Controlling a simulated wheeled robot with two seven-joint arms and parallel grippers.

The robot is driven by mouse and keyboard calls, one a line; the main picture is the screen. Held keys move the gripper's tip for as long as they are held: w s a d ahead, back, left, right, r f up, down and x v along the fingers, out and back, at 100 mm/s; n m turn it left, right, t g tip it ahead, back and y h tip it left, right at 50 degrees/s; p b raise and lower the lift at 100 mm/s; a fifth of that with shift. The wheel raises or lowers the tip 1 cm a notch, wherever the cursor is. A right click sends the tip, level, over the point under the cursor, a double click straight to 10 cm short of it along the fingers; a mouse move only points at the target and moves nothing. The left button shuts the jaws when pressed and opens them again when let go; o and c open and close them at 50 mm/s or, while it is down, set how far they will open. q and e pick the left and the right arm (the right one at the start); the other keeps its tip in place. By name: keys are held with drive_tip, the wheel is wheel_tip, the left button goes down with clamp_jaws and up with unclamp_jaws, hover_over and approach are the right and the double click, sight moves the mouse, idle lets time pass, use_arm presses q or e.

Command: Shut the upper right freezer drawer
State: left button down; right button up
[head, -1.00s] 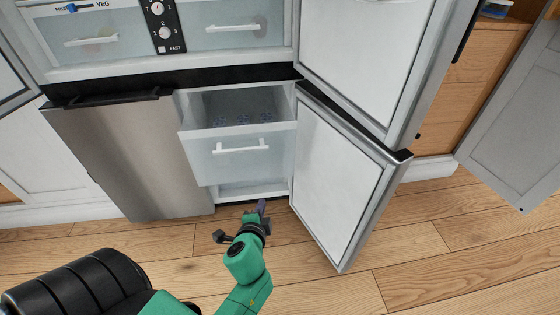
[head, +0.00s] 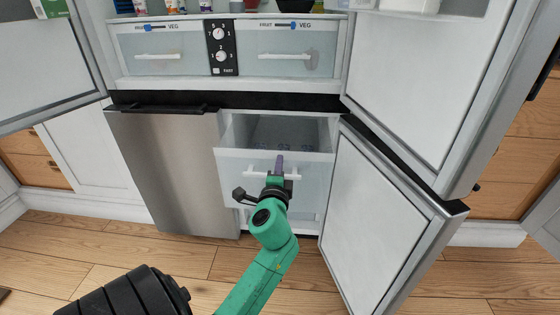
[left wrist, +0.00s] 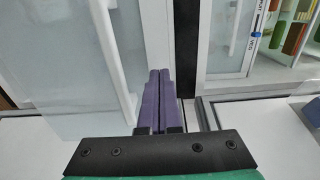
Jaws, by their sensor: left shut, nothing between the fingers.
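The upper right freezer drawer (head: 233,166) is pulled out, with its open top and the blue marks inside showing in the head view. Its white front and bar handle (head: 256,174) are partly hidden by my left gripper (head: 279,160). This gripper is shut and empty, its purple fingertips in front of the drawer front near the top edge. In the left wrist view the purple fingers (left wrist: 159,92) lie together, and the pale drawer front (left wrist: 60,70) fills the left side. I cannot tell whether the fingertips touch the drawer. My right gripper is not in view.
The lower right freezer door (head: 378,205) stands open to the right of the drawer, and the upper right fridge door (head: 420,85) is open above it. The left freezer door (head: 172,165) is shut.

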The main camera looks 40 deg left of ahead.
use_arm(q)
drive_tip(key=shift+w+a, duration=0.4)
drive_tip(key=shift+w, duration=0.1)
drive_tip(key=shift+w, duration=0.1)
